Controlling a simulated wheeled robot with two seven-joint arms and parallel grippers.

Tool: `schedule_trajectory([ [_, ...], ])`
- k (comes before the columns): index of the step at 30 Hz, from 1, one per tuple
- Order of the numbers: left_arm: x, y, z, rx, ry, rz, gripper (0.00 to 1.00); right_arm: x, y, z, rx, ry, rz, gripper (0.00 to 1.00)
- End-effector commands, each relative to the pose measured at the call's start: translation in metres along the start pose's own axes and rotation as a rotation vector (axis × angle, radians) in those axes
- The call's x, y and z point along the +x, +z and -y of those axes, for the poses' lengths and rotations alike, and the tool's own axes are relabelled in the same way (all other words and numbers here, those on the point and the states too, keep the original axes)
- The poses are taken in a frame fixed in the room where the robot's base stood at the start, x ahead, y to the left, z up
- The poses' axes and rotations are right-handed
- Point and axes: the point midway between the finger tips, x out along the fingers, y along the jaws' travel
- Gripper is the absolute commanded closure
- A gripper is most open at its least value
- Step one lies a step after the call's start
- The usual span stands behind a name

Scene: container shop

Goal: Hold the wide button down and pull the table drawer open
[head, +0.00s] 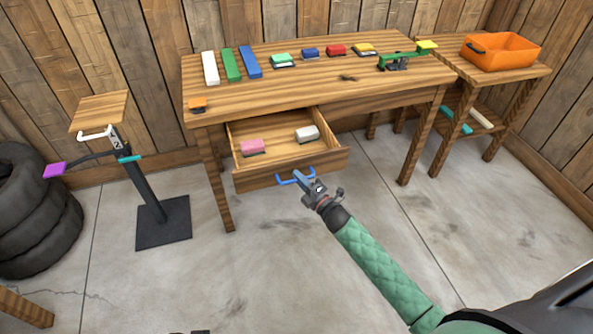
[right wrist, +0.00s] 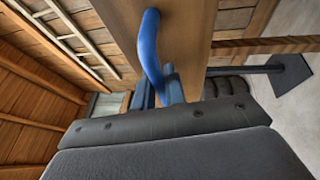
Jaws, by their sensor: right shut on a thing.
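The table drawer (head: 290,172) stands open from the front of the wooden table (head: 300,85). My right gripper (head: 296,178) is shut on the drawer's blue handle (head: 283,181). In the right wrist view the blue handle (right wrist: 149,45) rises from between the finger ends of the right gripper (right wrist: 162,92). A low, wide orange piece (head: 198,104) sits at the table's front left corner; it may be the wide button, but I cannot tell whether it is pressed.
The drawer holds a pink block (head: 253,147) and a white one (head: 307,133). Several coloured blocks and a green lever device (head: 398,60) lie on the table. An orange bin (head: 500,52) stands at right, a black-based stand (head: 163,235) and tyres (head: 38,215) at left.

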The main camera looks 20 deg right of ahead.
Motion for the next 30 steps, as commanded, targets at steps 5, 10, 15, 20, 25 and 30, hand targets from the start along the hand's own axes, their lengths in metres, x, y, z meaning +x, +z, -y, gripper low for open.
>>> schedule_trajectory([
  [5, -0.0008, 0.0004, 0.0013, -0.002, -0.003, 0.002, 1.00, -0.0052, -0.0013, 0.0002, 0.000, -0.002, 0.001, 1.00],
  [10, -0.0007, 0.0004, 0.0022, -0.003, -0.004, 0.002, 1.00, -0.0052, -0.0014, 0.0002, 0.000, -0.002, 0.001, 1.00],
  [15, -0.0005, 0.0002, 0.0023, -0.003, -0.004, 0.002, 1.00, -0.0051, -0.0013, 0.0003, 0.000, -0.002, 0.001, 0.82],
  [20, -0.0004, -0.0003, 0.0023, -0.003, -0.004, 0.002, 1.00, -0.0049, -0.0015, -0.0001, 0.000, -0.001, 0.001, 0.66],
  [25, -0.0004, -0.0007, 0.0021, -0.002, -0.004, 0.001, 1.00, -0.0047, -0.0017, -0.0005, 0.000, 0.000, 0.000, 0.66],
  [30, 0.0024, -0.0007, 0.0014, -0.001, -0.001, -0.003, 1.00, -0.0124, -0.0019, 0.0008, 0.000, -0.001, 0.000, 0.66],
])
